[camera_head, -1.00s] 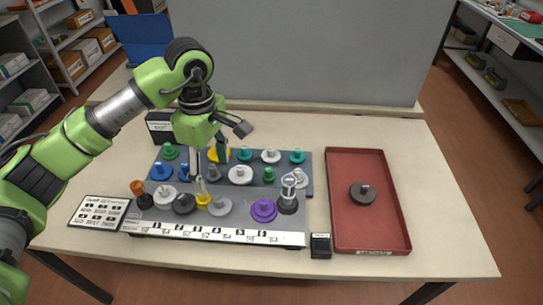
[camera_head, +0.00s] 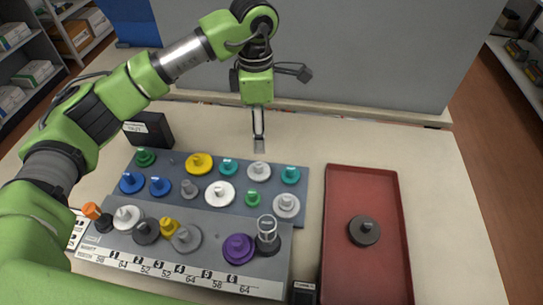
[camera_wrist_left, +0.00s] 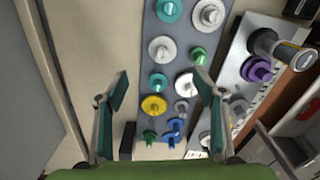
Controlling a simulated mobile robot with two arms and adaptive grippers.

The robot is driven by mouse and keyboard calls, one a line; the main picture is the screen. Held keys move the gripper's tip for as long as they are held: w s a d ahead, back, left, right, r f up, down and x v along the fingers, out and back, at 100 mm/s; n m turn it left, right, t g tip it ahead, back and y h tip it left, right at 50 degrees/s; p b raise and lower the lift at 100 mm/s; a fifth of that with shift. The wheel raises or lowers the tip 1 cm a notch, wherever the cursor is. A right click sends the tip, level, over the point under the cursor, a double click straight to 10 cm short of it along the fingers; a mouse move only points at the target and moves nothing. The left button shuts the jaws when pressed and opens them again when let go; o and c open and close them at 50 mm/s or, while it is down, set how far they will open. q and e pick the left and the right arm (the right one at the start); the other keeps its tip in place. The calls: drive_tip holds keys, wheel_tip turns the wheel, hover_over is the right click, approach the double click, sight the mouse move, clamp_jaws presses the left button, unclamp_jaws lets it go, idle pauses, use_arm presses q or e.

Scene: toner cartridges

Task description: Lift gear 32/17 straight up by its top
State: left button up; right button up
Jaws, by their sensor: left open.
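I cannot read any marking 32/17, so I cannot tell which gear bears it. Several gears stand on the rear blue-grey board. They include a yellow gear (camera_head: 199,163), a teal gear (camera_head: 228,167), a white gear (camera_head: 259,172) and another teal gear (camera_head: 290,175) in the back row. My left gripper (camera_head: 259,145) is open and empty, beyond the board's back edge near the back-row white gear. In the left wrist view its fingers (camera_wrist_left: 162,90) are spread, with the teal gear (camera_wrist_left: 158,82) and a larger white gear (camera_wrist_left: 185,83) seen between them. My right gripper is not in view.
A red tray (camera_head: 345,280) at right holds a dark gear (camera_head: 364,230). A black box (camera_head: 150,130) stands at back left. A grey panel stands behind.

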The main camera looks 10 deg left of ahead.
use_arm(q)
drive_tip(key=p, duration=0.1)
hover_over(258, 165)
drive_tip(key=f, duration=0.5)
drive_tip(key=shift+s+d+f, duration=0.1)
drive_tip(key=shift+s, duration=0.1)
drive_tip(key=shift+w+f+p, duration=0.25)
drive_tip(key=shift+f+p, duration=0.05)
drive_tip(key=shift+f, duration=0.9)
wheel_tip(258, 165, down, 2)
drive_tip(key=shift+s+p, duration=0.1)
drive_tip(key=shift+p, duration=0.55)
wheel_tip(258, 165, down, 3)
drive_tip(key=shift+f+p, duration=0.15)
drive_tip(key=shift+p, duration=0.3)
drive_tip(key=shift+f, duration=0.2)
drive_tip(key=c, duration=1.2)
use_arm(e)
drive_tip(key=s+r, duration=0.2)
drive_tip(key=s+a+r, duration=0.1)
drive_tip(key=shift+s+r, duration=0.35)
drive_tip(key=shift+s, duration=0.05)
